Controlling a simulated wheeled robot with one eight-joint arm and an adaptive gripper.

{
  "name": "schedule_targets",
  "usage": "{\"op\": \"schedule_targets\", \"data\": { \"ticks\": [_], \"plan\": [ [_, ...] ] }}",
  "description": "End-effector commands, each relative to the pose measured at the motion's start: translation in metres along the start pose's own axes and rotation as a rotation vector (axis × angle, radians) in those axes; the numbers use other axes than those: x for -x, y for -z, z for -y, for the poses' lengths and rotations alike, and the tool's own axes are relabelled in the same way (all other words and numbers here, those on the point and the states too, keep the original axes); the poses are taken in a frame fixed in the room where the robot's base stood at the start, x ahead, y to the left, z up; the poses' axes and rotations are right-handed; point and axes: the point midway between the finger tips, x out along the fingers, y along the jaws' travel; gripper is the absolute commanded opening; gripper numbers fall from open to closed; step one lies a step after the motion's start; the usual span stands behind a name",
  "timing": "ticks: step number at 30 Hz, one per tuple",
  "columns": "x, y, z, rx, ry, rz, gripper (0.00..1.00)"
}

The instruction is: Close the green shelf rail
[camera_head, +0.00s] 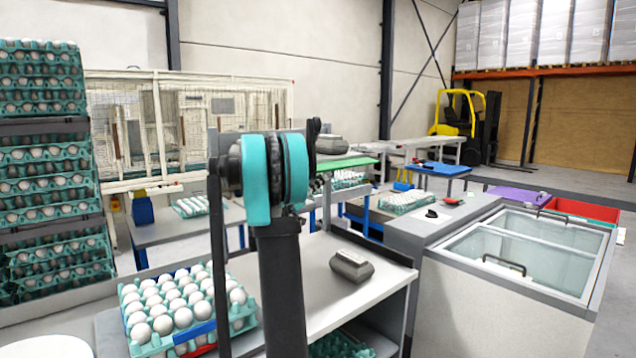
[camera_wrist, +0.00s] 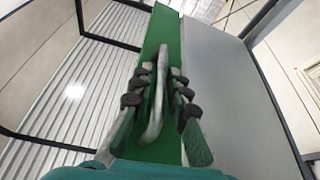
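In the wrist view a long green rail (camera_wrist: 160,35) runs up the middle of the picture, with a bent grey handle (camera_wrist: 157,95) on it. The fingers of my gripper (camera_wrist: 157,77) stand on both sides of the handle, with a visible gap on each side. My gripper is open and the handle lies between its fingers; I cannot tell how deep. In the head view a flat green strip (camera_head: 350,162) shows behind my arm; I cannot tell if it is the same rail. My arm hides the gripper in that view.
A grey shelf surface (camera_wrist: 222,90) lies right of the rail. In the head view, a workbench (camera_head: 300,295) bears an egg tray (camera_head: 142,347) and a grey block (camera_head: 351,265). A glass-lidded chest (camera_head: 470,310) stands right; stacked egg trays (camera_head: 40,125) stand left.

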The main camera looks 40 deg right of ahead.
Motion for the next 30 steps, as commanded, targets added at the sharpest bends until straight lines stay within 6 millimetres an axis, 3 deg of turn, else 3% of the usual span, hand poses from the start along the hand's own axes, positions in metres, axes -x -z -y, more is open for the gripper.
{"op": "schedule_targets", "data": {
  "ticks": [3, 20, 30],
  "plan": [
    [0.000, 0.000, 0.000, 0.000, 0.000, 0.000, 0.00],
    [0.000, 0.001, -0.002, 0.020, 0.007, 0.000, 0.00],
    [-0.004, 0.009, -0.011, 0.193, 0.079, -0.001, 0.00]
  ]
}}
